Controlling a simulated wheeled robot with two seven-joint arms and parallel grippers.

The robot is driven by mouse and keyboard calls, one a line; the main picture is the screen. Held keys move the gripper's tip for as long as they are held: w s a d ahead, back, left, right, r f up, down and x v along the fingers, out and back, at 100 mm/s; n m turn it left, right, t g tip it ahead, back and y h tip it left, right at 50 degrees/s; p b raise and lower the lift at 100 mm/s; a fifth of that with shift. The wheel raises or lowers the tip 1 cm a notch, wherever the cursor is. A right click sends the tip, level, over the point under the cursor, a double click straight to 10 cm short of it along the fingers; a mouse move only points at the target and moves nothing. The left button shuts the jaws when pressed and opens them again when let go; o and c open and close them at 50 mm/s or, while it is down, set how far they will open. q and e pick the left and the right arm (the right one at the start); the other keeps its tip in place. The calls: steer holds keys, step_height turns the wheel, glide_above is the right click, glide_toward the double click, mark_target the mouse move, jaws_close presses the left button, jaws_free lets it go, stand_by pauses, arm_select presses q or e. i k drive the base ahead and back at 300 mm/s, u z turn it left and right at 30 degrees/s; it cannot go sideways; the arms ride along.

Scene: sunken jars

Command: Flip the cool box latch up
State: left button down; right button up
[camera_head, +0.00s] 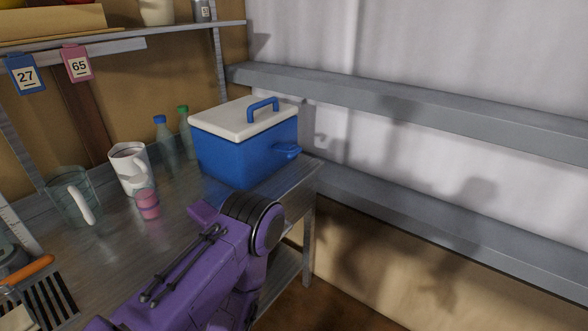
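The cool box (225,150) is blue with a white lid (240,117) and stands at the far right end of the metal table. A blue handle (263,103) stands up on its lid, and the lid looks closed. A small blue part (287,151) sticks out from its right side; I cannot tell whether this is the latch or a side handle. No other latch shows clearly. One purple arm of mine reaches up from the bottom edge, in front of the box's lower front. No gripper fingers can be seen on it. The other arm is out of view.
A black rack (48,298) lies front left. Grey rails (430,103) line the right wall.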

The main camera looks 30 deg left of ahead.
mark_target(292, 149)
steer(key=u, duration=0.5)
steer(key=k, duration=1.15)
steer(key=z, duration=0.3)
steer(key=i, duration=0.65)
steer(key=z, duration=0.85)
steer(key=i, duration=0.85)
steer(key=u, duration=0.65)
steer(key=i, duration=0.55)
steer(key=u, duration=0.5)
